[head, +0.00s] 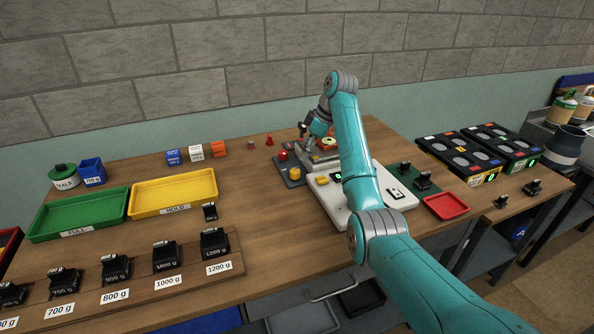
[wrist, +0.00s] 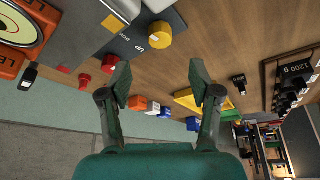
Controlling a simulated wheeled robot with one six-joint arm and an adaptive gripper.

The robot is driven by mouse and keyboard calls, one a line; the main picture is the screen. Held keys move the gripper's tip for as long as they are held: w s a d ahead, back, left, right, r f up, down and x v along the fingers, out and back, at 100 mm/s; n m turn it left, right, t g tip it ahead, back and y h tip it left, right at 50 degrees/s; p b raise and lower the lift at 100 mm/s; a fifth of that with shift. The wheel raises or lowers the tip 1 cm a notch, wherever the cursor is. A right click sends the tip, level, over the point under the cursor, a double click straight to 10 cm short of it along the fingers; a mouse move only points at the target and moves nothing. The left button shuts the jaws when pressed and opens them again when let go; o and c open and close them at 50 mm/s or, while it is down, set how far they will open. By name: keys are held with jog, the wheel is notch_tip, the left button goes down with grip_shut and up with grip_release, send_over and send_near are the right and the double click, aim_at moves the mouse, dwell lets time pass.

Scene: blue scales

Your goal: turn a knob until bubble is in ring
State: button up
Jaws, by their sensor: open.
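My gripper (wrist: 160,78) is open and empty. Its two fingers are spread apart above the table in the wrist view, and the yellow knob (wrist: 160,35) marked UP lies ahead of the fingertips, apart from them. The knob also shows in the head view (head: 295,173) on a dark grey plate. A round level (wrist: 18,28) with an orange housing and a pale yellow face is cut off at the top left of the wrist view. The bubble cannot be made out. In the head view my gripper (head: 304,130) is small, above the scale's back left side.
The white scale (head: 335,209) stands beside my arm. Red knobs (wrist: 108,63) are near the plate. Green (head: 80,214) and yellow trays (head: 172,194) and a row of black weights (head: 116,268) occupy the left. Bare wood lies between the yellow tray and the scale.

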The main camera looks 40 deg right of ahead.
aim_at(296, 171)
jog(key=x, duration=0.9)
jog(key=shift+w+a+f, duration=0.1)
jog(key=shift+f, duration=0.1)
jog(key=c, duration=1.1)
jog(key=shift+c, duration=0.2)
